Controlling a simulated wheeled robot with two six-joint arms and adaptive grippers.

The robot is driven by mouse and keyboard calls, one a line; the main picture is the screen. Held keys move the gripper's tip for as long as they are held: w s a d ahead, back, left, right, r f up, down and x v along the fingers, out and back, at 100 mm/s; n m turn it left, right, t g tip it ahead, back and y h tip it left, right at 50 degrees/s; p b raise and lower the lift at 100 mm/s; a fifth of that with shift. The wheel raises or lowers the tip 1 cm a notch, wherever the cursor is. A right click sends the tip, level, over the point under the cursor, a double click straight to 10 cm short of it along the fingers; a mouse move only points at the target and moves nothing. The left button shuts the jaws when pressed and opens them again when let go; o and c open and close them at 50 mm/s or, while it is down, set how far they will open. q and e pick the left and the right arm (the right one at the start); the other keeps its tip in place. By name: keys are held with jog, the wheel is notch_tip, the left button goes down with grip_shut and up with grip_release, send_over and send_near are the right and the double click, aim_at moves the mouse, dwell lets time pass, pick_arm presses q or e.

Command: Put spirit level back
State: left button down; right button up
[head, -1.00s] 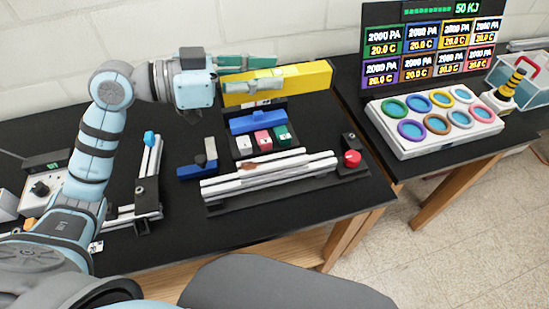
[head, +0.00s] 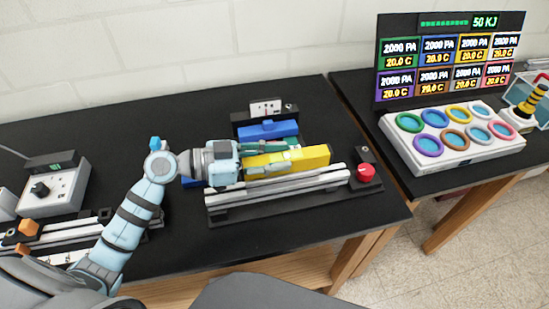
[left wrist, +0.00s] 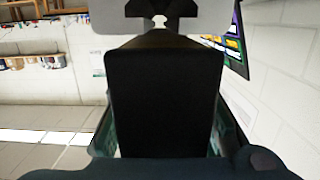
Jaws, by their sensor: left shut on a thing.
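The spirit level, a long yellow bar (head: 315,158), is in the head view, just behind the pale rails of the extrusion frame (head: 290,183). My left gripper (head: 284,155) is shut on it, its green fingers on either side of the bar. The bar lies roughly along the rails, and I cannot tell whether it rests on anything. It hides the coloured blocks seen behind the rails before. In the left wrist view a dark block (left wrist: 163,95) fills the middle, with green finger edges at its sides. My right gripper is not in view.
A blue block (head: 267,131) and a small panel (head: 266,108) stand behind the bar. A red knob (head: 366,172) is at the rails' right end. A grey box with a dial (head: 55,190) stands at left. The table's back is clear.

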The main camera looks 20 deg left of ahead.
pick_arm(q)
jog(key=shift+f, duration=0.1)
jog(key=c, duration=1.3)
grip_release()
